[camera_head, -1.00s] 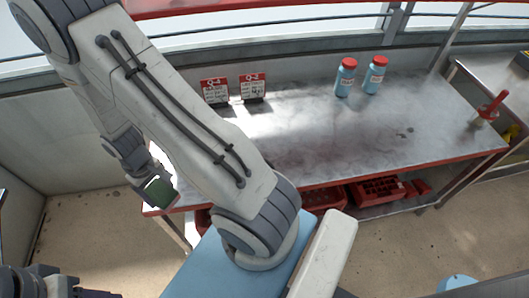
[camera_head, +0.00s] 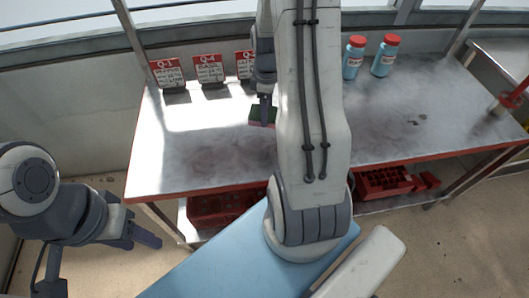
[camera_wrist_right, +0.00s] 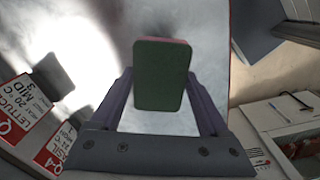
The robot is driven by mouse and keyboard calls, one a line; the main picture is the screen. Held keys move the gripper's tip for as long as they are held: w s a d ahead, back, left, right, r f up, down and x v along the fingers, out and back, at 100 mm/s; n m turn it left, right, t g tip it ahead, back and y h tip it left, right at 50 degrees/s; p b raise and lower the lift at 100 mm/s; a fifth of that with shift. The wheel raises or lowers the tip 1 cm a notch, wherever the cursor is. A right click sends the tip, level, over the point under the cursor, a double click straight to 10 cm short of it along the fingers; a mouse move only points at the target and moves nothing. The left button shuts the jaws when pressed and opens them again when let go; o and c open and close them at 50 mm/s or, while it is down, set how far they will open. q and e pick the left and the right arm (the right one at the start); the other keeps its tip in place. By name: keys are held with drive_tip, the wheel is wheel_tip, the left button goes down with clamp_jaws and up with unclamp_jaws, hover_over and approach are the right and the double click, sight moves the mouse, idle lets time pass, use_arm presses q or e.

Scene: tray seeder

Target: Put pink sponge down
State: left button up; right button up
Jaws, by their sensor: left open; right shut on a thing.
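The sponge (camera_head: 257,115) is over the left part of the metal table, with a dark green face and a reddish edge. In the right wrist view the sponge (camera_wrist_right: 161,75) shows its green face, with a thin pink strip along the top. My right gripper (camera_head: 264,118) is shut on it, a finger on each side. It also shows in the right wrist view (camera_wrist_right: 165,100). I cannot tell whether the sponge touches the table (camera_head: 195,150). My left gripper (camera_head: 145,236) is open and empty, low at the left, off the table.
Several red-topped label cards (camera_head: 209,69) stand along the table's back edge, behind the sponge. Two blue bottles (camera_head: 353,58) with red caps stand to the right of my right arm. Red bins (camera_head: 382,182) sit on the shelf below. The table's front left is clear.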

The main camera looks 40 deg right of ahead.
drive_tip(key=s+d+n+b, duration=0.35)
drive_tip(key=s+d, duration=0.25)
drive_tip(key=d, duration=0.2)
drive_tip(key=shift+n, duration=0.35)
drive_tip(key=w+a+f, duration=0.1)
drive_tip(key=a+f, duration=0.1)
drive_tip(key=a, duration=0.1)
drive_tip(key=w+a+f, duration=0.2)
drive_tip(key=a, duration=0.1)
drive_tip(key=w+a+f+p, duration=0.1)
drive_tip(key=w+a+f, duration=0.1)
drive_tip(key=a, duration=0.2)
wheel_tip(320, 180, down, 4)
drive_tip(key=shift+f, duration=0.1)
use_arm(q)
wheel_tip(320, 180, down, 4)
drive_tip(key=shift+r, duration=0.15)
use_arm(e)
drive_tip(key=shift+f, duration=0.2)
drive_tip(key=o, duration=1.3)
drive_tip(key=shift+r, duration=0.1)
drive_tip(key=shift+r, duration=0.1)
